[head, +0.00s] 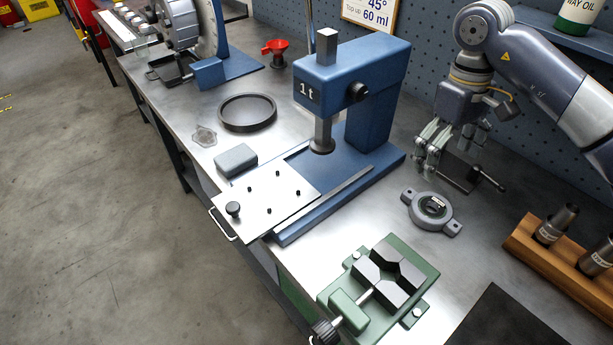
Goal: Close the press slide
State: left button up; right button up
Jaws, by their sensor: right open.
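The blue press (378,85), marked "1 t", stands on the bench at the middle. Its ram (323,133) points down over the base. The press slide, a pale flat plate (262,196) with several small dark pins and a black knob (233,209), is drawn out toward the front left, clear of the ram. A wire handle (222,228) shows at its outer edge. My right gripper (430,165) is open and points down, right of the press and apart from the slide, above the bench near a grey flanged bearing. My left gripper does not show.
A grey block (236,160) sits close beside the slide. A green vise (378,290), the flanged bearing (433,211) and a wooden holder (560,255) lie front right.

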aim_at(254, 207)
jog(key=k+j, duration=0.3)
jog(key=k, duration=0.15)
jog(key=k+j, duration=0.3)
jog(key=k, duration=0.15)
jog(key=k+j, duration=0.35)
jog(key=k, duration=0.1)
